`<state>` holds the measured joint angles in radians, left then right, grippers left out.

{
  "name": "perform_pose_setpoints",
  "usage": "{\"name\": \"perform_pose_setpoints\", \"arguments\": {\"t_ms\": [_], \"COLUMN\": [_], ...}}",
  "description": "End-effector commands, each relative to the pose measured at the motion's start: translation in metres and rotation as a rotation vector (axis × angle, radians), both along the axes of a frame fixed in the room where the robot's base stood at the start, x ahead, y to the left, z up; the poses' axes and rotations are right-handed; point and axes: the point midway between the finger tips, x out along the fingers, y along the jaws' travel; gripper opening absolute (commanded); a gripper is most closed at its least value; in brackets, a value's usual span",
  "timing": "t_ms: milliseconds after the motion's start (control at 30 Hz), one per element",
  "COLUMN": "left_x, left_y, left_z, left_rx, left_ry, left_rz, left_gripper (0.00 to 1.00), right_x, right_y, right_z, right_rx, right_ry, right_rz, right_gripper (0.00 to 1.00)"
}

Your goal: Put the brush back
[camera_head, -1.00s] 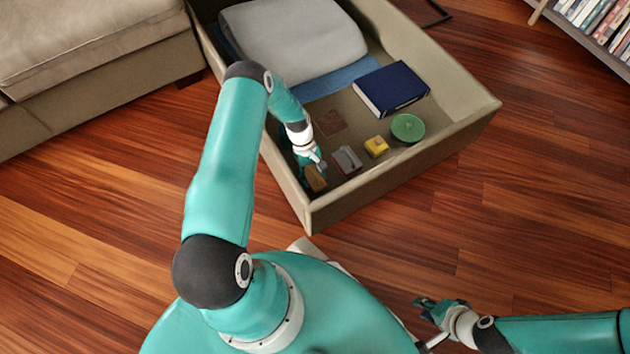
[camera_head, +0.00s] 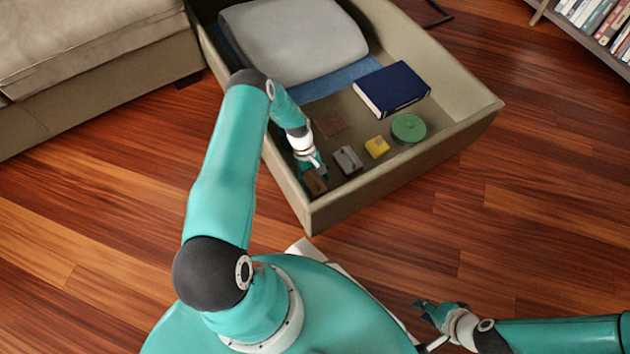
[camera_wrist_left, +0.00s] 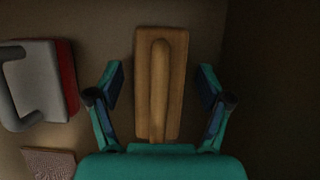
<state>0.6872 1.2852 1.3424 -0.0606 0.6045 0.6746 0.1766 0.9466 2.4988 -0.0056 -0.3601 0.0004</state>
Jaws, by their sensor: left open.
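The brush (camera_wrist_left: 161,84) is a brown wooden block with a raised handle along its middle. It lies on the drawer floor, and in the head view it shows in the near left corner (camera_head: 315,181). My left gripper (camera_wrist_left: 160,90) is open, with one finger on each side of the brush; gaps show between the fingers and the block. In the head view the left gripper (camera_head: 314,168) is down inside the drawer (camera_head: 405,178). My right gripper (camera_head: 424,306) is outside the drawer, above the floor at the lower right; its fingers look spread apart.
A grey-and-red handled object (camera_wrist_left: 38,85) lies beside the brush. A yellow block (camera_head: 377,147), a green round object (camera_head: 408,128), a dark blue book (camera_head: 392,89), a brown square (camera_head: 330,124) and a grey pillow (camera_head: 295,40) also lie in the drawer. Drawer walls are close to the brush.

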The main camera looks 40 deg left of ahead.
Motion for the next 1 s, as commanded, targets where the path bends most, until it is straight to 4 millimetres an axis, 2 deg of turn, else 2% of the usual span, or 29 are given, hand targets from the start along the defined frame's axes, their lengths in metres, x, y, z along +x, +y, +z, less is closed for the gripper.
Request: {"name": "perform_pose_setpoints", "arguments": {"t_ms": [133,267,500,700,833,1000], "left_x": [0.001,0.003,0.007,0.010,0.011,0.012], "left_y": [0.002,0.008,0.026,0.039,0.043,0.044], "left_z": [0.007,0.024,0.069,0.100,0.110,0.113], "left_rx": [0.001,0.001,0.002,0.002,0.001,0.000], "left_ry": [-0.001,-0.002,-0.003,-0.001,-0.002,0.000], "left_rz": [0.000,0.001,0.001,0.000,-0.001,-0.001], "left_gripper": [0.79,0.79,0.79,0.79,0.79,0.79], "right_x": [0.000,0.000,0.000,0.000,0.000,0.000], "right_y": [0.000,0.000,0.000,0.000,0.000,0.000], "right_z": [0.005,0.012,0.029,0.038,0.040,0.040], "right_rx": [0.000,0.000,0.000,0.000,0.000,0.000], "right_ry": [0.000,0.000,0.000,0.000,0.000,0.000], "right_rz": [0.000,0.000,0.000,0.000,0.000,0.000], "right_gripper": [0.27,0.27,0.27,0.27,0.27,0.27]}}
